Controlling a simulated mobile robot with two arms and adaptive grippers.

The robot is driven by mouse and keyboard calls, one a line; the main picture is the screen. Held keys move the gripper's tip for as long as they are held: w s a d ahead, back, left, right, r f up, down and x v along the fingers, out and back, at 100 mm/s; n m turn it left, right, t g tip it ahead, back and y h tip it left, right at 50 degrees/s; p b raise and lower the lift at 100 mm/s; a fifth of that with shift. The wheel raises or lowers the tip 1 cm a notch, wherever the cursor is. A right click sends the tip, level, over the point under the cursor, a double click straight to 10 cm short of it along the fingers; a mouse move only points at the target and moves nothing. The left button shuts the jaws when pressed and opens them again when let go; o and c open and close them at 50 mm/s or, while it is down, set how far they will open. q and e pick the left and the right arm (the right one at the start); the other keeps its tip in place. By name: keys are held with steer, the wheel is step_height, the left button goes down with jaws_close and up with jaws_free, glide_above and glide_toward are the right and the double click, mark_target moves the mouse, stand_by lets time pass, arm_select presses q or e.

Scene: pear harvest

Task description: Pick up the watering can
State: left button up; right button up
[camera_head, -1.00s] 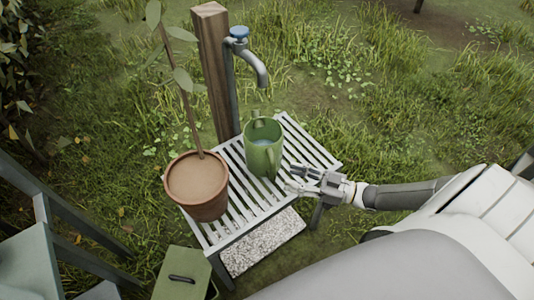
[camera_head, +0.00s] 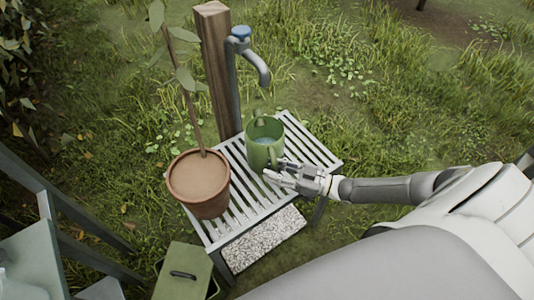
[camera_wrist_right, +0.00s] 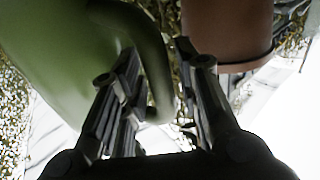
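The green watering can (camera_head: 259,155) stands upright on the slatted bench under the tap, with some water visible inside. Its handle faces my right gripper (camera_head: 275,170), which is at the can's near right side. In the right wrist view the can's body (camera_wrist_right: 55,60) fills the left, and its curved handle (camera_wrist_right: 160,85) shows between the two spread fingers (camera_wrist_right: 158,70). The fingers are open, and I cannot tell whether either one touches the handle. My left gripper is not in view.
A terracotta pot (camera_head: 199,190) with a thin plant stands left of the can on the slatted bench (camera_head: 245,212). The tap (camera_head: 257,65) on a wooden post (camera_head: 217,75) rises behind. A green lidded box (camera_head: 183,272) sits at the lower left. Grass lies beyond the bench.

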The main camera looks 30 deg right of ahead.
steer(key=c, duration=0.5)
jaws_close()
steer(key=shift+r, duration=0.1)
steer(key=shift+r, duration=0.1)
